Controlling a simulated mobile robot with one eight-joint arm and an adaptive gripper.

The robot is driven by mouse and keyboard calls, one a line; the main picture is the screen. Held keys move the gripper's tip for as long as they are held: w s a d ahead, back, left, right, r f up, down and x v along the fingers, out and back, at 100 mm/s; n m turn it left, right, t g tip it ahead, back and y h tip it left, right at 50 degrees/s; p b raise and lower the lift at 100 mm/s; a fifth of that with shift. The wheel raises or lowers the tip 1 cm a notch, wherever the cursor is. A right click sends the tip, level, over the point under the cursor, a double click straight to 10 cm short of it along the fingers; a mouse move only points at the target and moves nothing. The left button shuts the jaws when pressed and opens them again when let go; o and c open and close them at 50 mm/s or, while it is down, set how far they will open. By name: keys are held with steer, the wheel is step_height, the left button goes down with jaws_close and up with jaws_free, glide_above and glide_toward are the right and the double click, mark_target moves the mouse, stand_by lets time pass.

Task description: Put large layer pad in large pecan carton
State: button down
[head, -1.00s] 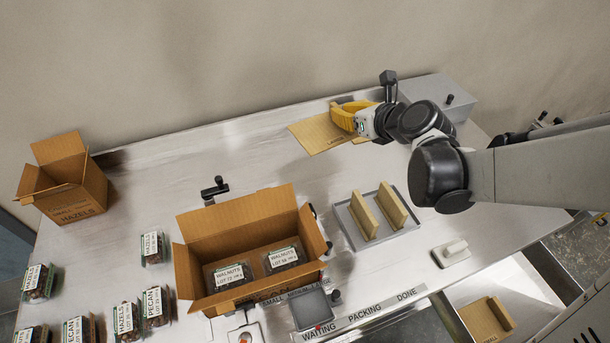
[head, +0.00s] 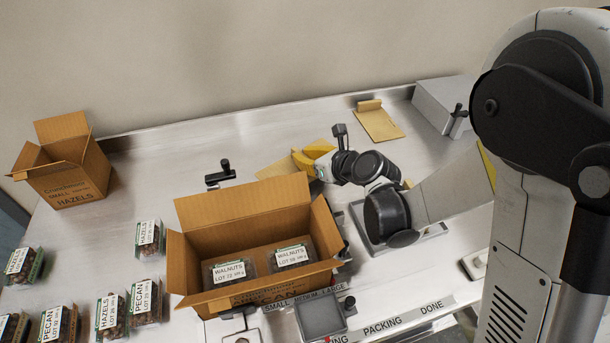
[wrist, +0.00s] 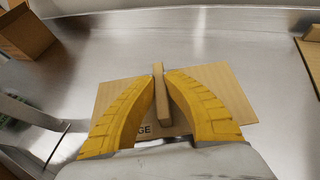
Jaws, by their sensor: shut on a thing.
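My gripper (head: 314,157) has yellow fingers and is shut on the upright rib of a flat tan layer pad (head: 272,172). In the wrist view my gripper (wrist: 162,78) pinches the rib in the middle of the pad (wrist: 112,98), with printed letters "GE" partly hidden by a finger. The pad is behind the open brown carton (head: 240,208), whose back flap covers part of it in the head view. This carton holds two clamshells marked walnuts.
A small hazels carton (head: 70,178) stands open at far left. Several clamshells (head: 148,238) lie at left. Another pad (head: 378,124) lies at the back, beside a grey box (head: 445,103). A grey tray (head: 428,232) is partly behind my arm. A dark clamp (head: 220,172) stands behind the carton.

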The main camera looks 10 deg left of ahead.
steer(key=shift+f+b, duration=0.8)
steer(key=shift+f, duration=1.05)
steer(key=shift+f, duration=0.1)
steer(key=shift+f, duration=0.15)
steer(key=c, duration=1.5)
jaws_free()
steer(key=shift+c, duration=0.2)
